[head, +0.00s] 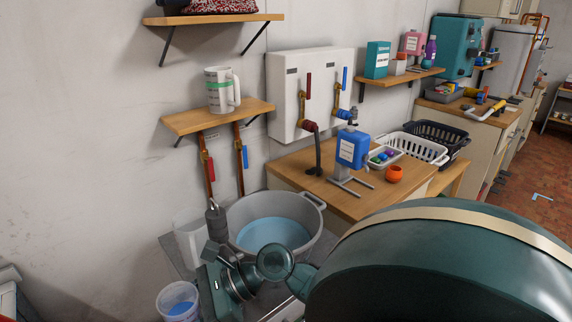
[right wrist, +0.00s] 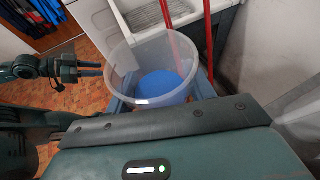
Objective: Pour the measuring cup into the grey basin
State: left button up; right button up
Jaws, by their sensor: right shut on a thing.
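The measuring cup (head: 178,303) is a clear, round cup with blue liquid in it, at the bottom of the head view. It stands out large and close in the right wrist view (right wrist: 150,58), roughly upright. My right gripper (right wrist: 160,92) is shut on it, with a finger along each side. The grey basin (head: 316,232) is a wide tub with side handles and pale blue water inside. It stands right of and beyond the cup, which is outside its rim. My left gripper (right wrist: 92,70) is at the left of the right wrist view, empty, its two fingers apart.
A translucent jug (head: 187,238) stands left of the basin, near a dark grey cylinder (head: 215,224). A white mug (head: 222,92) sits on a shelf. My arm hides the lower right.

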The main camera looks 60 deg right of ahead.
aim_at(256, 220)
jog(key=k+l, duration=0.1)
jog(key=l, duration=0.3)
jog(key=k+l, duration=0.15)
jog(key=l, duration=0.25)
jog(key=k+l, duration=0.1)
jog(key=l, duration=0.35)
jog(key=k+l, duration=0.1)
jog(key=l, duration=0.3)
jog(key=i+j, duration=0.3)
jog(key=j, duration=0.15)
